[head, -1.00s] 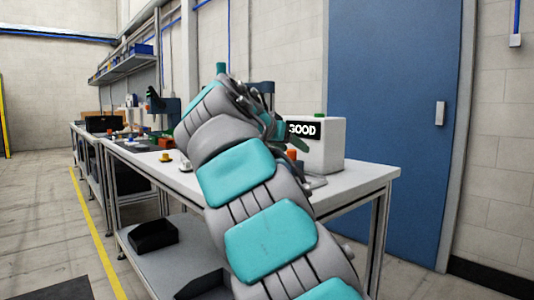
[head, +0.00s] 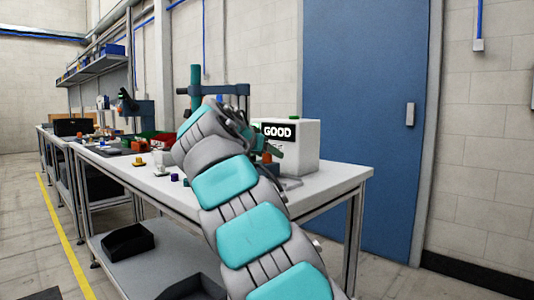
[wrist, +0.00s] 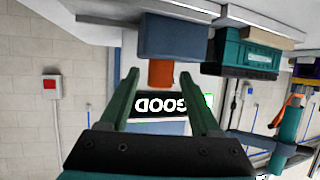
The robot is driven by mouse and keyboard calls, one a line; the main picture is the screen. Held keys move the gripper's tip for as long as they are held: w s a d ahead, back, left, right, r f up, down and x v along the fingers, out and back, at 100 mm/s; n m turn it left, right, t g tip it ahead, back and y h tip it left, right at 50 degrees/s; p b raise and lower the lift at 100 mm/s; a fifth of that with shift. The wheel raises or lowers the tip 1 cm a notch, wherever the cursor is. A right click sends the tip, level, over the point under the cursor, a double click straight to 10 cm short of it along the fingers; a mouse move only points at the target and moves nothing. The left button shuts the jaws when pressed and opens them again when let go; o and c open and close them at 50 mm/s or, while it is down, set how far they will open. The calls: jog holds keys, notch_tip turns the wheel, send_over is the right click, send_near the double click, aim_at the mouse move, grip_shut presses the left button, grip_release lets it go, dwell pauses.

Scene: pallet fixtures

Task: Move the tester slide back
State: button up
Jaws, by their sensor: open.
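The tester is a white box (head: 303,145) with a black GOOD display and a green button on top, near the right end of the bench. In the wrist view, which is upside down, the GOOD display (wrist: 160,105) shows between my fingers. An orange block (wrist: 161,73), possibly the slide's handle, lies between the fingertips in that view, under a blue-grey block (wrist: 173,38). It shows partly in the head view (head: 267,158). My gripper (wrist: 159,76) is open with green fingers and seems to hold nothing. In the head view my gripper (head: 270,147) is in front of the tester, partly hidden by my arm.
The white bench top (head: 330,178) is clear at its right end. A teal post fixture (head: 196,85) stands behind my arm. Small coloured parts and a red bin (head: 163,138) lie farther left. A black tray (head: 126,241) sits on the lower shelf.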

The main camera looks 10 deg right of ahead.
grip_shut()
dwell(0.5)
dwell(0.8)
